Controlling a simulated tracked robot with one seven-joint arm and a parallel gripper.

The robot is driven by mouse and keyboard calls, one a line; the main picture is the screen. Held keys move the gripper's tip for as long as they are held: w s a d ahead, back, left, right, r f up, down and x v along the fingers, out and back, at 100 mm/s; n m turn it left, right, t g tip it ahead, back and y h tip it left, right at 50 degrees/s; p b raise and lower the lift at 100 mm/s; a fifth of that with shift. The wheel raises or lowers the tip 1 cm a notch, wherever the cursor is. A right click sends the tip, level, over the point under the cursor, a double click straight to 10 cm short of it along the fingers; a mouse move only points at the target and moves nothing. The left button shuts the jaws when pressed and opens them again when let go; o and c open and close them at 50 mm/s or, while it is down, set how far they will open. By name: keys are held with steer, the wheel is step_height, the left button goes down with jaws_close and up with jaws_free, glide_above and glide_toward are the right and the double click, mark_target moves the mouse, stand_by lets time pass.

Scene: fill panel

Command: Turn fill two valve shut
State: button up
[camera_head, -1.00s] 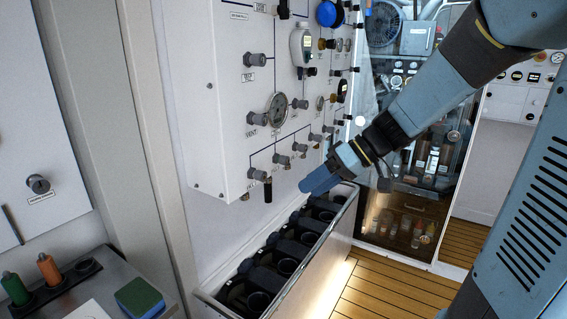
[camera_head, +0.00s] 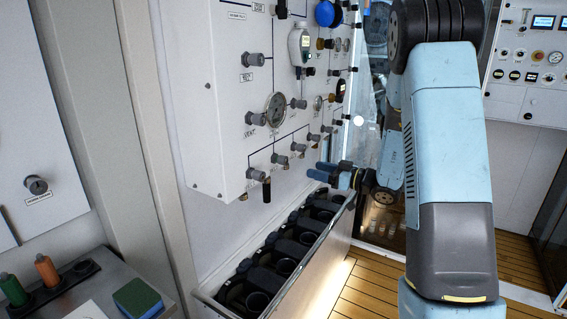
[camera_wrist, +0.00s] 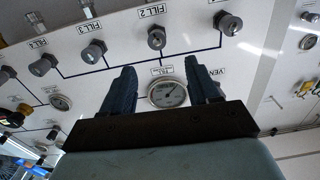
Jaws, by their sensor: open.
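The fill two valve is a round grey-black knob (camera_wrist: 157,38) with a FILL 2 label above it in the wrist view, where the lettering is upside down. In the head view it appears to be the second knob (camera_head: 280,159) in the panel's bottom row. My gripper (camera_wrist: 160,68) is open and empty, its two blue fingers apart. In the wrist view the knob lies beyond the fingertips, roughly between them sideways, with no contact visible. In the head view my gripper (camera_head: 321,172) is right of the knob and slightly lower, apart from it.
The white panel (camera_head: 222,120) carries neighbouring knobs, including fill 3 (camera_wrist: 94,52) and another knob (camera_wrist: 228,22). A round gauge (camera_wrist: 167,92) shows between my fingers. Below the panel, a long bin (camera_head: 335,222) holds several black cylinders. Wooden floor (camera_head: 365,295) is open to its right.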

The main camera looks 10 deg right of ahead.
mark_target(286, 162)
steer(key=x, duration=1.3)
steer(key=shift+w+a+f, duration=0.1)
steer(key=shift+w+f, duration=0.05)
steer(key=shift+w, duration=0.35)
steer(key=c, duration=1)
